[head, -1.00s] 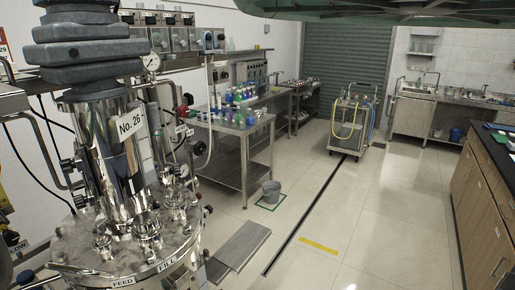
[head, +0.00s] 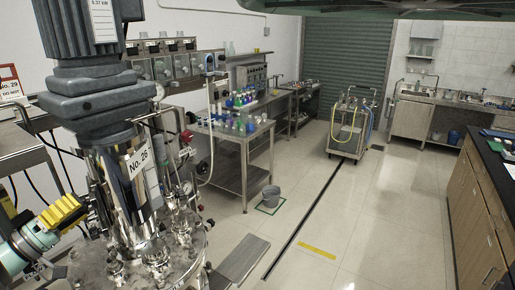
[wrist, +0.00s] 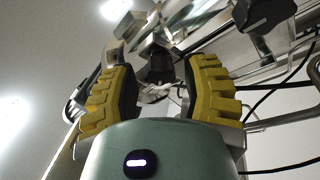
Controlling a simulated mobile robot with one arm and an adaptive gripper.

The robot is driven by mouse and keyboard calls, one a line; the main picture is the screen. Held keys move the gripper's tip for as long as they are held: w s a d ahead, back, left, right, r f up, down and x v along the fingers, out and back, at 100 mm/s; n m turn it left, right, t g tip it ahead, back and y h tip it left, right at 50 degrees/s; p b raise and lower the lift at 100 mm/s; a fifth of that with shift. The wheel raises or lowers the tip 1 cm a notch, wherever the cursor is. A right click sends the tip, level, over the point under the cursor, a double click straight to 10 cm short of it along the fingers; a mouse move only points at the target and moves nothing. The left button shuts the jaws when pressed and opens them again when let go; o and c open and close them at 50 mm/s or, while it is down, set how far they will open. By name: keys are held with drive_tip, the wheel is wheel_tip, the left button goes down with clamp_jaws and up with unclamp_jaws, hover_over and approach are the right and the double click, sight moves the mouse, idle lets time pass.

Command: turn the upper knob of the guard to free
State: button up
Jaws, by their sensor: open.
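My gripper (head: 72,207) is at the lower left in the head view, its yellow fingers beside the No. 26 steel vessel (head: 118,190). In the wrist view my gripper (wrist: 160,78) is open, with a black knob (wrist: 159,66) between and just beyond its fingers. I see no clear contact with this knob. A second black knob (wrist: 265,12) is at the upper right, outside the fingers. I cannot tell for sure which of them is the guard's upper knob. The guard knobs are hidden or unclear in the head view, behind my gripper.
Steel tubes (wrist: 290,42) and dark cables run right of my gripper. The vessel lid (head: 190,245) carries several fittings. A grey step (head: 240,258) and a bucket (head: 271,194) stand on the floor. The floor to the right is mostly clear.

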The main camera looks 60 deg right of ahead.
drive_tip(key=shift+d+r, duration=0.1)
drive_tip(key=shift+d, duration=0.5)
drive_tip(key=shift+a, duration=0.1)
clamp_jaws()
